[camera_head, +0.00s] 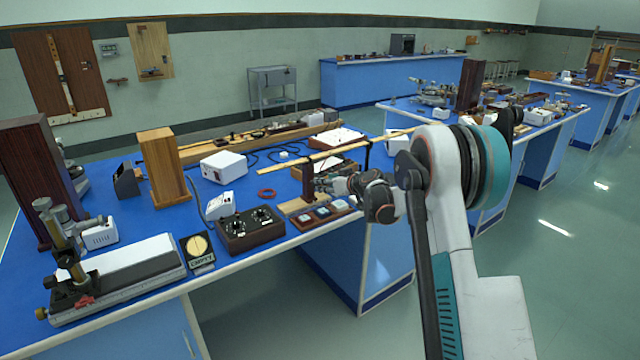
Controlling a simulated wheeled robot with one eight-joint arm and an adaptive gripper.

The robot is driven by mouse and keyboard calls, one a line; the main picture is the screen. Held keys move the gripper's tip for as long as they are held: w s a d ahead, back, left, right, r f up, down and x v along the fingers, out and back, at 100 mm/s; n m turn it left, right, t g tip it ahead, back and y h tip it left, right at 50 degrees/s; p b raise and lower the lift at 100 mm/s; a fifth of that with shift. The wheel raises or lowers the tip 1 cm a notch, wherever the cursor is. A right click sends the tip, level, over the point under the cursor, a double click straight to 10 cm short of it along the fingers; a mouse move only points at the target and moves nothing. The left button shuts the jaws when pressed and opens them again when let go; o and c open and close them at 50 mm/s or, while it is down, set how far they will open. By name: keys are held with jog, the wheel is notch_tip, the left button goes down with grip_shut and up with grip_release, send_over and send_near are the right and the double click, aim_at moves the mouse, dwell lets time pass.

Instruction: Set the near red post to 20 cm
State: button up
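A long pale wooden bar (285,165) passes at the top of the post and slopes up to the right, behind my arm. A thin dark upright (367,156) meets the bar further right. My gripper (328,184) is just right of the red post, pointing left at it. Its fingertips are small and dark here, so I cannot tell whether they touch the post or are open. No scale reading on the post is legible.
A white box (223,166) and a wooden block (163,168) stand further back. Floor is clear at front right.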

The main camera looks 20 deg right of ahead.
jog(key=shift+v, duration=2.05)
jog(key=s+a+r+g, duration=0.1)
jog(key=s+a+r, duration=0.3)
jog(key=s, duration=0.4)
jog(key=s+a+r+m+g+h, duration=0.1)
jog(key=s+a+r, duration=0.4)
jog(key=s, duration=0.3)
jog(key=s+a+r+g, duration=0.1)
jog(key=s+a+r, duration=0.3)
jog(key=s, duration=0.4)
jog(key=s+f+m+g+h, duration=0.1)
jog(key=s+f, duration=0.2)
jog(key=s, duration=1.1)
jog(key=s+f+m+g+h, duration=0.1)
jog(key=s+f+h, duration=0.1)
jog(key=s, duration=1.3)
jog(key=shift+f+m+g, duration=0.3)
jog(key=shift+f+g, duration=0.1)
jog(key=shift+f, duration=0.3)
